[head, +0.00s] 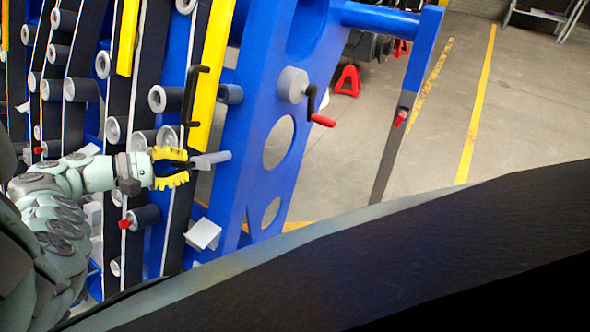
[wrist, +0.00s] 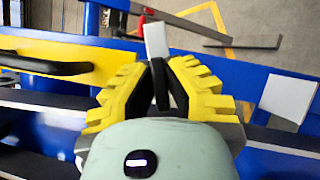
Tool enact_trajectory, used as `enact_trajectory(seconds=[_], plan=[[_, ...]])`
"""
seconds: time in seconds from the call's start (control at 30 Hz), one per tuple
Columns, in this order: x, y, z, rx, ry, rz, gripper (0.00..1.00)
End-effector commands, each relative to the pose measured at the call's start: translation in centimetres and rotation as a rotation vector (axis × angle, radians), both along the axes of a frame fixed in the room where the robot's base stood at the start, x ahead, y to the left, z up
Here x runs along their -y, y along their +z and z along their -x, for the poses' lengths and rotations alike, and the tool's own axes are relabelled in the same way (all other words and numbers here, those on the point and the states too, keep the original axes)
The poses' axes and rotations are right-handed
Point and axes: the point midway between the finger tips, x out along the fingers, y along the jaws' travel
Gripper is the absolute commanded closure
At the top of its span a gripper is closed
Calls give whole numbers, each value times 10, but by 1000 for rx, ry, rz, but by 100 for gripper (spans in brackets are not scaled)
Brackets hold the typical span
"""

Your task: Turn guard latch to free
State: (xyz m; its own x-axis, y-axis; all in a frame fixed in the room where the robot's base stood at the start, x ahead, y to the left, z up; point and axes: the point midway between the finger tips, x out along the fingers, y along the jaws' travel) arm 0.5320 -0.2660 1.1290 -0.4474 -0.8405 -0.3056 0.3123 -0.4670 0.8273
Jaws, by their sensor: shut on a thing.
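The guard latch (head: 211,159) appears to be a short lever with a light grey end, standing beside the lower end of a yellow guard strip on the blue chassis. My gripper (head: 182,167), with yellow ribbed fingers, reaches it from the left. In the wrist view, my gripper (wrist: 160,78) is closed around the dark part of the latch, and the grey end (wrist: 156,40) sticks out beyond the fingertips. The latch's pivot is hidden by the fingers.
A black handle (head: 190,95) on the yellow guard (head: 211,75) stands just above my gripper. A crank with a red grip (head: 322,120) projects farther right. Rollers and dark belts crowd the left. Open floor (head: 480,110) lies to the right.

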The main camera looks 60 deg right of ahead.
Motion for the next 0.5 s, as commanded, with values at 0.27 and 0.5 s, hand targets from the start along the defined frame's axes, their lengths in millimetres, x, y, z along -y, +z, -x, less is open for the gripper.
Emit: enact_trajectory(seconds=[0.27,0.5], plan=[[2,-3,2,166,-102,-6,100],[2,-3,2,246,-147,-10,100]])
